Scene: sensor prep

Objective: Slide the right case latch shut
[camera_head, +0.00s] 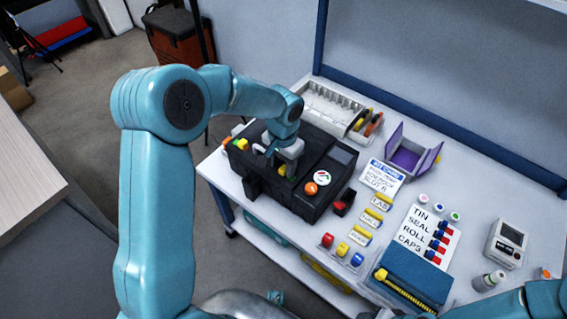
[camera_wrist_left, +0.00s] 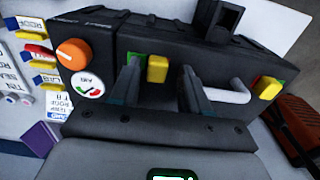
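The black case (camera_head: 330,175) lies on the white bench, with an orange knob (camera_head: 311,188) and a round gauge (camera_head: 322,178). The right case latch has a yellow tab (camera_wrist_left: 157,68) with a green patch on its left in the left wrist view; the tab partly shows in the head view (camera_head: 282,170). My left gripper (camera_wrist_left: 160,75) is open, its two fingers on either side of this tab in the picture; contact cannot be told. My right gripper is out of view.
A label card (camera_head: 383,177), small labelled blocks and colored caps lie right of the case. A purple open box (camera_head: 412,157) and a grey tray (camera_head: 325,105) stand behind. A blue box (camera_head: 412,275) is at the front right.

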